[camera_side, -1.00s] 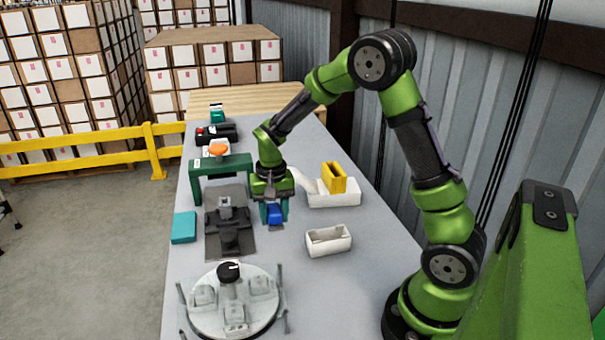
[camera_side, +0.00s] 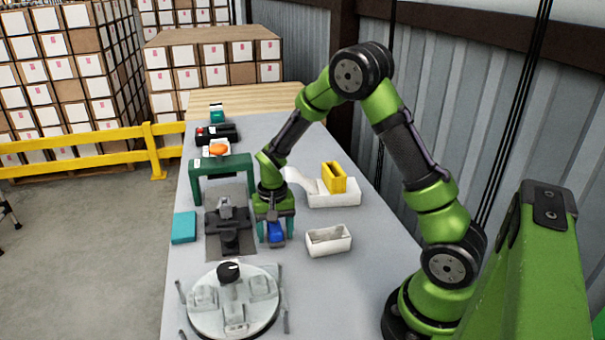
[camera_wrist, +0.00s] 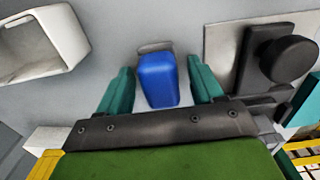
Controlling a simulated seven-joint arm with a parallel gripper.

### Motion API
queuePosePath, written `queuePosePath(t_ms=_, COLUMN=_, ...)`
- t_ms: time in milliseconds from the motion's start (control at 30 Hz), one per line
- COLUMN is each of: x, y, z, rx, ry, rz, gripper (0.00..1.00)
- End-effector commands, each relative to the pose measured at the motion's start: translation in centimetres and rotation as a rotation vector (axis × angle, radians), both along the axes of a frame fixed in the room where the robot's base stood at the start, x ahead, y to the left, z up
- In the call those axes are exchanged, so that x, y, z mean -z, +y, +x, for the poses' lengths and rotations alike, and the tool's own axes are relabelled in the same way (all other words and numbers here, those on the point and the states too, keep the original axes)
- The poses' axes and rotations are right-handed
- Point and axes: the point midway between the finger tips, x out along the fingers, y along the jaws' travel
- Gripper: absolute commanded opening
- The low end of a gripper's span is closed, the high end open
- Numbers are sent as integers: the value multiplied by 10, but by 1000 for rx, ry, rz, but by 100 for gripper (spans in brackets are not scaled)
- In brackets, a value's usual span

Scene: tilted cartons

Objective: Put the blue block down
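The blue block (camera_side: 276,231) is low at the grey table, right of the dark fixture in the side view. In the wrist view the blue block (camera_wrist: 158,80) stands between the two teal fingers. My gripper (camera_side: 275,236) points down over it. In the wrist view my gripper (camera_wrist: 159,70) is open, with a gap on each side of the block, so the fingers are around it without gripping it. A small grey rounded piece (camera_wrist: 155,46) shows at the block's far end. The block's underside is hidden.
A white open bin (camera_side: 328,241) stands close on the right. The dark fixture (camera_side: 230,240) and a green arch (camera_side: 222,164) are on the left, with a teal block (camera_side: 184,227). A yellow holder (camera_side: 333,178) stands behind; a round plate (camera_side: 252,317) is in front.

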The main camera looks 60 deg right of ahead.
Motion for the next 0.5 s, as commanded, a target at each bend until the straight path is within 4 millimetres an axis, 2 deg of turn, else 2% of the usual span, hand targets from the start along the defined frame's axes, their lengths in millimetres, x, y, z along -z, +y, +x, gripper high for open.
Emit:
queuePosePath(t_ms=333, x=-4, y=0, z=0, rx=-1, ry=-2, rz=-1, gripper=68)
queuePosePath(t_ms=500, x=-28, y=0, z=1, rx=0, ry=-7, rz=-1, gripper=68)
